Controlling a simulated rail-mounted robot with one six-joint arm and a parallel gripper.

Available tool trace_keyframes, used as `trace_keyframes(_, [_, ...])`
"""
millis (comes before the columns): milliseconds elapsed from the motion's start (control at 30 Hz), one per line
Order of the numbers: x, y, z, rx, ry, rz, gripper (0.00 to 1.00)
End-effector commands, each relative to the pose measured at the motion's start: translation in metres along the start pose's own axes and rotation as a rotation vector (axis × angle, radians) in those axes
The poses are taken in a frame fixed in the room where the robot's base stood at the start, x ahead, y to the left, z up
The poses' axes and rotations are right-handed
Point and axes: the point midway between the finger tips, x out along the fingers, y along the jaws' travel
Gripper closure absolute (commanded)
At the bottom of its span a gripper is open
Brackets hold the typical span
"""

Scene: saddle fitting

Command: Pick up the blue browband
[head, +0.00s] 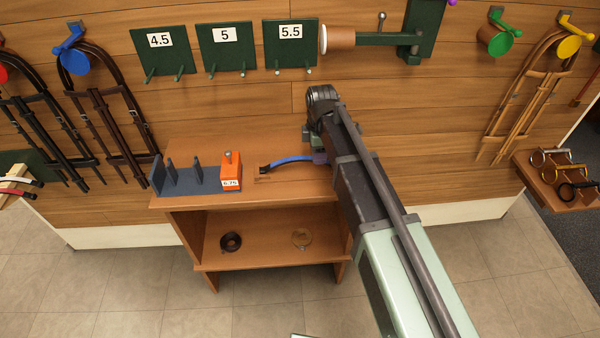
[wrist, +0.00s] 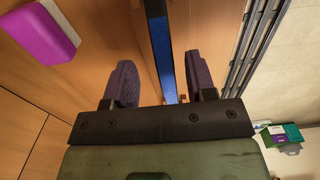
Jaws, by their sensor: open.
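The blue browband (head: 291,160) lies along the top of the wooden bench in the head view, with a dark end at its left. Its right end is hidden by my arm and gripper. My gripper (head: 321,158) is at that right end, mostly hidden behind my arm. In the wrist view the blue browband (wrist: 162,55) runs between my two dark fingers. My gripper (wrist: 163,80) is open there, with the band nearer the right finger and a gap visible on each side.
The bench (head: 220,201) also bears a grey slotted rack (head: 190,184) and an orange block (head: 231,177) marked 6.75. Two rings lie on its lower shelf. Green numbered plates (head: 225,48) and bridles hang on the wall behind. A purple block (wrist: 40,28) shows in the wrist view.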

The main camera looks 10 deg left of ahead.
Motion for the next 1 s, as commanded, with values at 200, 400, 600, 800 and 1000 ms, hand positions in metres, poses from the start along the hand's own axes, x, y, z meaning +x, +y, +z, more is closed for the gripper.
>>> trace_keyframes(200, [0.017, -0.002, 0.001, 0.001, 0.000, 0.000, 0.49])
trace_keyframes(400, [0.055, -0.003, 0.001, 0.001, 0.000, 0.000, 0.49])
trace_keyframes(600, [0.051, -0.003, 0.001, 0.001, 0.000, 0.000, 0.49])
trace_keyframes(800, [0.051, -0.003, 0.001, 0.001, 0.000, 0.000, 0.72])
trace_keyframes(1000, [0.051, -0.003, 0.001, 0.001, 0.000, 0.000, 1.00])
